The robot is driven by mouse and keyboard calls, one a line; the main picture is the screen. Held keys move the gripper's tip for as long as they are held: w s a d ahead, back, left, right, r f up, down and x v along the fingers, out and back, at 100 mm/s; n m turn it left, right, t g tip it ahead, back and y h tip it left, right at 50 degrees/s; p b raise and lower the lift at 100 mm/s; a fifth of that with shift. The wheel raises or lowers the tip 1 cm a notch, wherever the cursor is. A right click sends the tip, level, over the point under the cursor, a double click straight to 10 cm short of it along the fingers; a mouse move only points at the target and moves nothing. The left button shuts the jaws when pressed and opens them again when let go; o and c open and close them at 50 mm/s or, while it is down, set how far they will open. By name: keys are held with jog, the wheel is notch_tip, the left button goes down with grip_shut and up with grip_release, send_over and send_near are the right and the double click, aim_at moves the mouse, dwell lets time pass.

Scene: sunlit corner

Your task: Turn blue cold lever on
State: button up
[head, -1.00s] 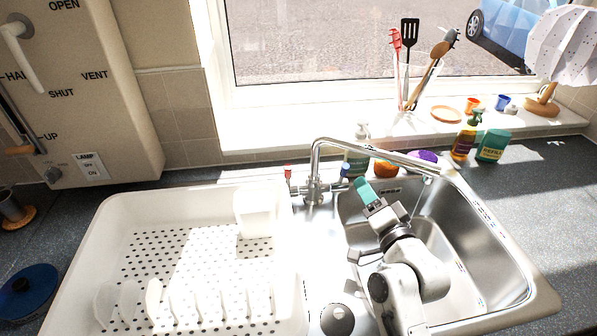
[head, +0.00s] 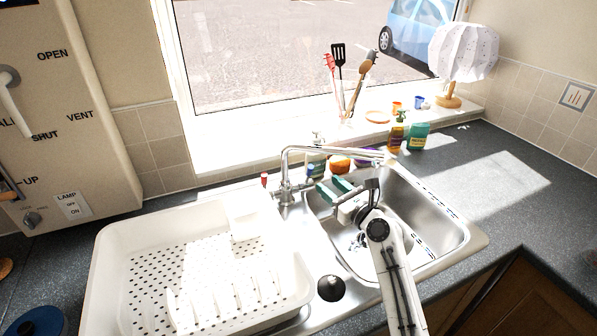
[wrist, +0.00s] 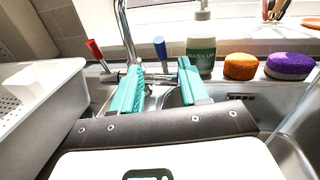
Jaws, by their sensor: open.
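The blue cold lever (wrist: 160,48) stands upright on the right side of the chrome mixer tap (head: 285,185); it also shows in the head view (head: 310,170). The red lever (wrist: 95,49) is on the tap's left side, tilted outward. My gripper (wrist: 160,78) is open and empty, its two teal fingers pointing toward the tap. In the wrist view the blue lever appears beyond and between the fingertips, apart from them. In the head view my gripper (head: 332,189) is over the left part of the sink basin, just in front of and right of the blue lever.
A white dish rack (head: 120,240) stands left of the tap. The spout arches right over the sink (head: 440,215). A wash-up bottle (wrist: 201,45), an orange sponge (wrist: 240,66) and a purple sponge (wrist: 289,66) line the back edge, close to the right finger.

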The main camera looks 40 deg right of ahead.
aim_at(310, 169)
jog(key=w, duration=0.6)
jog(key=w+d, duration=0.1)
jog(key=w, duration=0.3)
jog(key=shift+s, duration=0.1)
grip_shut()
dwell(0.3)
